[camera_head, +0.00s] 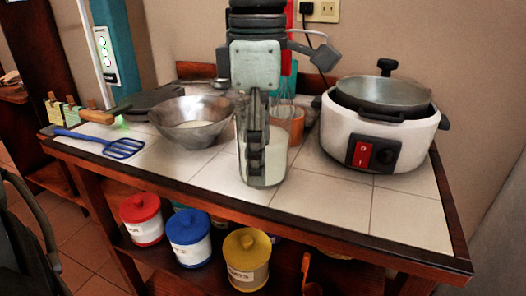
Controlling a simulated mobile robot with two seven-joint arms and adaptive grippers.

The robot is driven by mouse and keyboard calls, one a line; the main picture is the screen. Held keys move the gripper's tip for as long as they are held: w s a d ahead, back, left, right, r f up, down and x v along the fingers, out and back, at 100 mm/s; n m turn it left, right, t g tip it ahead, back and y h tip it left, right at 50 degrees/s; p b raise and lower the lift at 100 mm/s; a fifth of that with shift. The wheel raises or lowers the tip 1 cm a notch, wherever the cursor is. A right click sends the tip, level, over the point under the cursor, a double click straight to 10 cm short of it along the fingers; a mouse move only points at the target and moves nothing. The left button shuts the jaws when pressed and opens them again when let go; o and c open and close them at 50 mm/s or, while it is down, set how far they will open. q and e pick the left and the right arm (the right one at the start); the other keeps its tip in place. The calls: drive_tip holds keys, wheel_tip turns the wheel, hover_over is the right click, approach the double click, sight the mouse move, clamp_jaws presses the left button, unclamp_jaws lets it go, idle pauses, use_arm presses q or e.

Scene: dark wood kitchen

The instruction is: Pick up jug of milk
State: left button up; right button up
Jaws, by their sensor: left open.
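The jug of milk (275,162) is a clear, upright container with white contents, standing on the tiled counter near its front middle. My left gripper (256,160) reaches down at the jug, its dark fingers seen nearly edge-on. It is open, and the fingers overlap the jug's left and middle part in the picture. They hide part of the jug; I cannot tell whether they touch it. My right gripper does not show.
A metal bowl (190,134) stands close left of the jug. A white cooker (336,134) stands to the right, and an orange container (294,127) is just behind. A blue spatula (122,149) lies at the left. The front right counter (400,208) is clear.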

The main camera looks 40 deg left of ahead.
use_arm(q)
clamp_jaws()
idle(0.3)
drive_tip(key=shift+r, duration=0.2)
